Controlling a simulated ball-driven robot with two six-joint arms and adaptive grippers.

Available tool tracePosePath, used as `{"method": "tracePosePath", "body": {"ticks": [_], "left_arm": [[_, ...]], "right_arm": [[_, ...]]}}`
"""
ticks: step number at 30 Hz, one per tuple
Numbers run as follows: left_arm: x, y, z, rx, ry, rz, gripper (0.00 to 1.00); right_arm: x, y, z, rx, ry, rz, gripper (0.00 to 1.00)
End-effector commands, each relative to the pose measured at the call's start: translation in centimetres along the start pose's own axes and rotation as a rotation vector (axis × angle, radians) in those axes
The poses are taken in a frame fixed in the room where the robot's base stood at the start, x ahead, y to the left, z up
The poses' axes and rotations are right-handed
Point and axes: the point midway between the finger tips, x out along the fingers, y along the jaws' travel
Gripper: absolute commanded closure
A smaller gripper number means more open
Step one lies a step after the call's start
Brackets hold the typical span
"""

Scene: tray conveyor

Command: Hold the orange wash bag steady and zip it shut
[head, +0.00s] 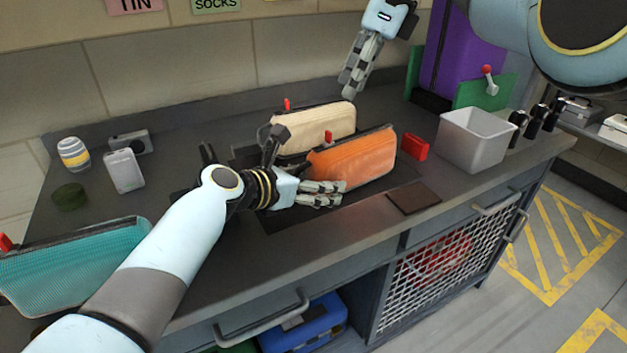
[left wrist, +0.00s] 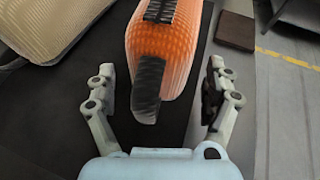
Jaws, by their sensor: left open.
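The orange wash bag (head: 355,160) stands on a dark mat on the counter, with a dark zip along its top and a red pull tab (head: 328,137) near its left end. My left gripper (head: 322,193) is at the bag's near left end, open. In the left wrist view the bag (left wrist: 178,45) lies ahead, its end with a dark strap (left wrist: 148,85) between the spread fingers (left wrist: 160,88); neither finger clearly touches it. My right gripper (head: 352,80) hangs above and behind the bags, apart from them; its finger gap is unclear.
A beige bag (head: 318,128) with a red tab stands just behind the orange one. A teal bag (head: 70,262) is at the left. A red box (head: 415,147), grey bin (head: 473,140) and brown pad (head: 414,197) are to the right. The front counter strip is clear.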

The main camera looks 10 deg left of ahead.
Motion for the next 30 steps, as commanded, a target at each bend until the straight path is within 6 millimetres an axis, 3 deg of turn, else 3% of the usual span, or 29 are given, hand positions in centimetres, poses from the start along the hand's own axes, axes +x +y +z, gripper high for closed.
{"method": "tracePosePath", "body": {"ticks": [5,23,24,27,30], "left_arm": [[-0.02,0.00,0.00,0.000,0.000,0.000,0.17],[-0.05,0.03,-0.01,0.001,0.000,0.000,0.96],[-0.05,0.03,-0.01,0.001,0.000,0.000,0.39],[-0.05,0.02,-0.01,0.001,0.000,0.000,0.29],[-0.05,0.02,-0.01,0.001,0.000,0.000,0.29]], "right_arm": [[0.00,0.00,0.01,0.000,0.000,0.000,0.62],[0.00,0.00,0.01,0.000,0.000,0.000,0.62],[0.00,0.00,0.01,0.000,0.000,0.000,0.62],[0.00,0.00,0.01,0.000,0.000,0.000,0.62],[0.00,0.00,0.01,0.000,0.000,0.000,0.62]]}}
